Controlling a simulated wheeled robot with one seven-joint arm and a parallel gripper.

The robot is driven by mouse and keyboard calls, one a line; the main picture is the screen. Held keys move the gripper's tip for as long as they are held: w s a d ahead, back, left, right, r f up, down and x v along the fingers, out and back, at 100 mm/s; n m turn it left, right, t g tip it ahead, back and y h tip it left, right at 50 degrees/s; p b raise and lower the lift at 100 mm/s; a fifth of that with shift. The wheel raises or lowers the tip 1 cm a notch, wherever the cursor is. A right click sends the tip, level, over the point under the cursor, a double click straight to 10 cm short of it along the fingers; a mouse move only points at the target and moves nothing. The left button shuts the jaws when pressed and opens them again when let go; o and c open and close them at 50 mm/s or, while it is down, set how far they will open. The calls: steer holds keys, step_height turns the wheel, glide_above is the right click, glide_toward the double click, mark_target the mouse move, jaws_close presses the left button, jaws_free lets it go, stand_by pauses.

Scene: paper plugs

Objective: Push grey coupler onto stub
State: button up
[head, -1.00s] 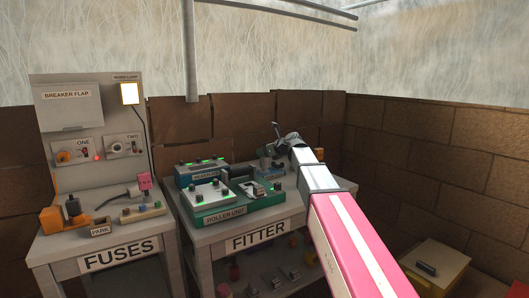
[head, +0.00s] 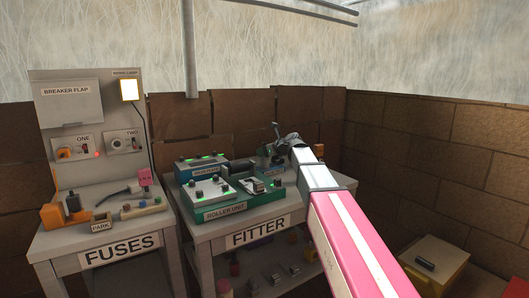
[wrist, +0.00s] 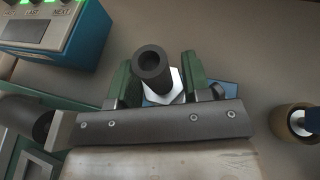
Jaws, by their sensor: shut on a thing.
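My gripper (wrist: 151,88) has green fingers, standing on either side of a dark grey hollow coupler (wrist: 152,62), and is shut on it. The coupler's open end faces the wrist camera. A white faceted piece (wrist: 177,84) and a blue base (wrist: 222,88) show behind and beside the coupler; whether they touch it I cannot tell. No stub can be made out for certain, as the coupler and fingers hide what lies behind. In the head view, my gripper (head: 284,144) is over the back right of the fitter bench (head: 205,245), too small to show detail.
The green roller unit (head: 225,209) and a blue unit (head: 198,171) with lit green lights stand left of my gripper. A tan ring-shaped piece (wrist: 296,122) is at right in the wrist view. A brick wall (head: 440,150) rises behind and right.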

steer(key=o, duration=1.1)
steer(key=shift+c, duration=0.2)
steer(key=v, duration=1.1)
steer(key=shift+r, duration=0.1)
